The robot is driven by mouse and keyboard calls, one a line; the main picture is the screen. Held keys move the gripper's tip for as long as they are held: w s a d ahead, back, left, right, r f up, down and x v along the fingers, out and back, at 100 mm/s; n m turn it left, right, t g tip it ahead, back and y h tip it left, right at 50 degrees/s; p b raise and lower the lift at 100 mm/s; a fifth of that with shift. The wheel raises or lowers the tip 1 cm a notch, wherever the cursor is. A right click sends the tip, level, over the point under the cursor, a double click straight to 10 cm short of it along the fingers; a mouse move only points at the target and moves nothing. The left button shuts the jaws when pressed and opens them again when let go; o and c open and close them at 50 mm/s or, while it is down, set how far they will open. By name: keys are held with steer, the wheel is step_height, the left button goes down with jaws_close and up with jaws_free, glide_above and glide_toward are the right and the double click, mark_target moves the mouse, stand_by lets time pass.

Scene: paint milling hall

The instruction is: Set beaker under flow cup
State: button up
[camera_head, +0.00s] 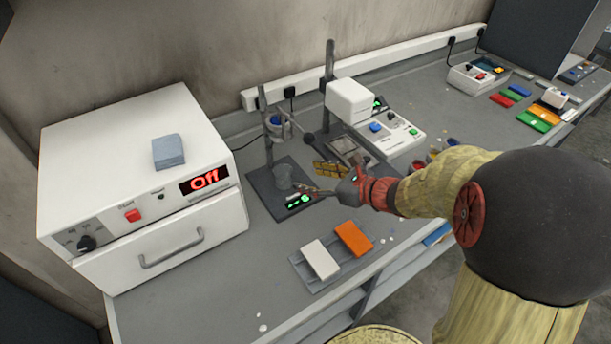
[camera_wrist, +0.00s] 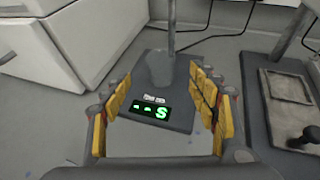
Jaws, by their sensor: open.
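A grey beaker (camera_head: 283,177) stands upright on the dark base plate (camera_head: 262,195) of the flow cup stand. The flow cup (camera_head: 277,126) is held on the stand's rod above the plate; the beaker is roughly below it, but I cannot tell whether they line up exactly. My gripper (camera_head: 319,180) is open, low over the plate's right side. In the wrist view the beaker (camera_wrist: 161,68) appears ahead, between the yellow-padded fingers (camera_wrist: 160,88), with no clear contact. The flow cup is out of the wrist view.
A white oven (camera_head: 140,190) reading "Off" stands to the left. A grey tray (camera_head: 331,283) with white and orange blocks lies in front. A white instrument (camera_head: 350,100) with a post stands right of the flow cup stand. Bench space left of the tray is mostly clear.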

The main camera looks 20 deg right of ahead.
steer(key=s+a+r+n+g, duration=0.3)
steer(key=s+a+n, duration=0.35)
steer(key=n, duration=0.25)
steer(key=s+a+r+n+g, duration=0.2)
steer(key=s+a+n+g, duration=0.2)
steer(key=s+a+n, duration=0.3)
steer(key=s+d+r+n+t+h, duration=0.1)
steer(key=s+d+r+n+h, duration=0.4)
steer(key=n, duration=0.9)
steer(key=s+d+h, duration=0.1)
steer(key=s+d, duration=0.2)
steer(key=s, duration=0.1)
steer(key=shift+s+r+h, duration=0.2)
steer(key=shift+h, duration=0.1)
steer(key=shift+d, duration=0.1)
steer(key=shift+c, duration=0.6)
